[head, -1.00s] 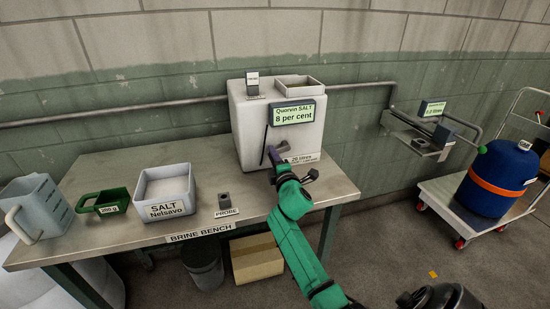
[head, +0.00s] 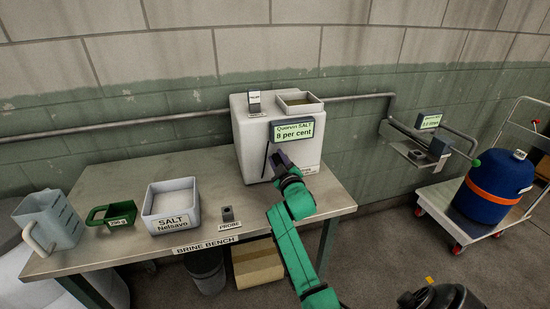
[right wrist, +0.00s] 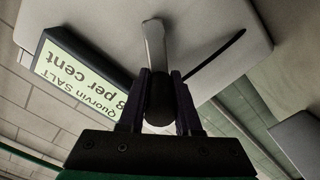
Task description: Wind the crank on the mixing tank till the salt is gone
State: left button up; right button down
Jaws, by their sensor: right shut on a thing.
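The white mixing tank (head: 250,125) stands at the back right of the bench. Its display (head: 298,130) reads "Quorvin SALT 8 per cent". My right gripper (head: 277,160) is at the tank's front face, below the display. In the right wrist view its fingers (right wrist: 160,100) are shut on the dark knob (right wrist: 159,103) of the crank, and the pale crank arm (right wrist: 154,45) runs from it to the tank. In the head view the gripper hides most of the crank. The salt inside the tank cannot be seen. My left gripper is not in view.
A blue drum (head: 492,185) stands on a trolley at right. A pipe (head: 180,118) runs along the wall.

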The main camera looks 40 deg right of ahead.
aim_at(282, 145)
jog(key=m+p, duration=0.1)
jog(key=d+r+m+p, duration=0.1)
jog(key=m, duration=0.2)
jog(key=shift+s+d+r+m+p, duration=0.2)
jog(key=shift+s+d+m+p, duration=0.1)
jog(key=shift+p, duration=0.1)
jog(key=shift+s+d+m+p, duration=0.1)
jog(key=shift+d+m+p, duration=0.25)
jog(key=shift+m, duration=0.35)
jog(key=shift+s+d+m+p, duration=0.1)
jog(key=shift+d+m+p, duration=0.1)
jog(key=shift+m+p, duration=0.35)
jog(key=shift+m, duration=0.35)
jog(key=c, duration=0.7)
grip_release()
jog(key=shift+o, duration=0.5)
jog(key=shift+d, duration=0.1)
jog(key=shift+r, duration=0.1)
